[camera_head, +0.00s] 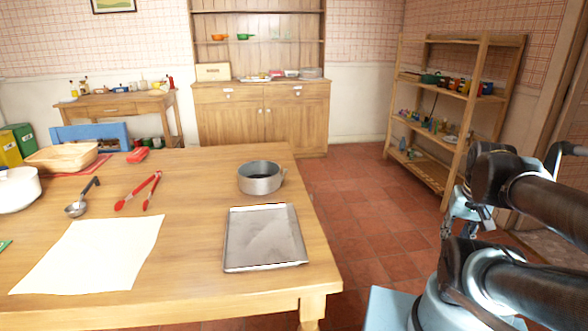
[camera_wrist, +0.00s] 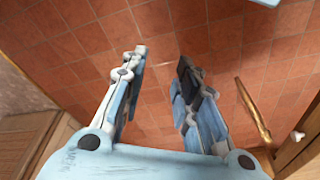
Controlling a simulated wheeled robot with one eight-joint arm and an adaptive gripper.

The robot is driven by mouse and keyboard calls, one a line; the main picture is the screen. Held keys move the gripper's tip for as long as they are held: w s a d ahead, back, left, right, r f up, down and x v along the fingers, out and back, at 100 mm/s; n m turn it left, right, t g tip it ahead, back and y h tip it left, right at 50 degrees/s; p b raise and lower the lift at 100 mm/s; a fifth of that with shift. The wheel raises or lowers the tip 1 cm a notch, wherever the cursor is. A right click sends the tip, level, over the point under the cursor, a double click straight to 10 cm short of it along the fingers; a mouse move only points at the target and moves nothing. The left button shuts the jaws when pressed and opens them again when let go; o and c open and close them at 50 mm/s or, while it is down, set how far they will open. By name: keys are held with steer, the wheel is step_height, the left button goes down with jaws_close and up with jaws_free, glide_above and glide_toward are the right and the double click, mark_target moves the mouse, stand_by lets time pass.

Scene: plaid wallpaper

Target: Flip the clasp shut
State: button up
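I cannot make out a clasp in either view. A cream box (camera_head: 213,72) stands on the wooden sideboard at the back, too small to show whether it has a clasp. My gripper (camera_wrist: 160,66) is open and empty in the wrist view, its two fingers apart above the red tiled floor. In the head view my arm fills the right side, away from the table, and its gripper is hard to make out.
The wooden table (camera_head: 190,180) holds a metal pan (camera_head: 259,182), a grey tray (camera_head: 264,250), red tongs (camera_head: 140,192), a ladle (camera_head: 76,208) and a paper sheet (camera_head: 90,255). A wooden shelf (camera_head: 460,125) stands at the right. Tiled floor (camera_head: 355,205) lies clear between them.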

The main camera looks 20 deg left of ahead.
steer(key=w+a+r+m+g+y, duration=0.1)
steer(key=w+a+r+m+y, duration=0.2)
steer(key=w+a, duration=0.5)
steer(key=w+a+r+m+g+y, duration=0.2)
steer(key=w+a+r+m+y, duration=0.3)
steer(key=a, duration=0.6)
steer(key=w+a+r+m+g+y, duration=0.1)
steer(key=w+a+r+m, duration=0.1)
steer(key=w+a, duration=0.6)
steer(key=w+a+f+m+g+y, duration=0.1)
steer(key=w+a+m+g+y, duration=0.25)
steer(key=a, duration=0.75)
steer(key=shift+t, duration=0.25)
steer(key=x, duration=1.6)
steer(key=shift+w+a+f, duration=0.2)
steer(key=shift+a+f, duration=0.05)
steer(key=shift+f, duration=0.1)
jaws_close()
